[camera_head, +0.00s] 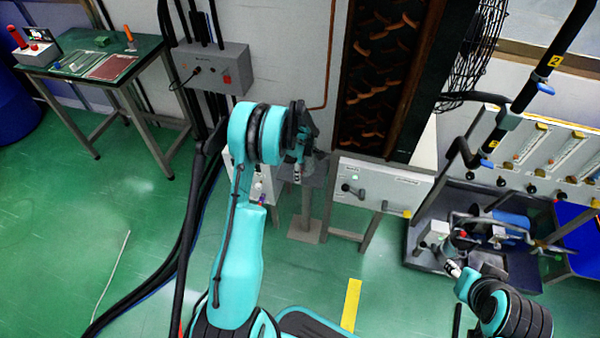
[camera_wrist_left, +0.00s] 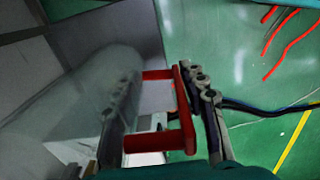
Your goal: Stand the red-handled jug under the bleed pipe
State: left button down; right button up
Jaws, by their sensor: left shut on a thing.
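The jug (camera_wrist_left: 75,105) is a clear cylinder in the left wrist view, with a red handle (camera_wrist_left: 185,112) at its right side. My left gripper (camera_wrist_left: 165,110) is shut on the red handle, with one finger on each side of it. In the head view my left gripper (camera_head: 302,150) is above a small grey stand (camera_head: 313,178), and the arm hides most of the jug. A thin copper pipe (camera_head: 329,60), perhaps the bleed pipe, runs down the wall and bends left just above this gripper. My right gripper (camera_head: 452,268) is at the lower right, its fingers unclear.
A white control box (camera_head: 380,187) on legs stands right of the stand. A green-topped table (camera_head: 90,55) is at the back left. Black cables (camera_head: 185,215) run down the left side. A flow-meter panel and cart (camera_head: 540,180) are at the right. The green floor left is mostly clear.

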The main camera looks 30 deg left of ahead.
pick_arm(q)
jog(key=shift+f, duration=0.15)
jog(key=c, duration=0.9)
grip_release()
jog(key=shift+o, duration=0.2)
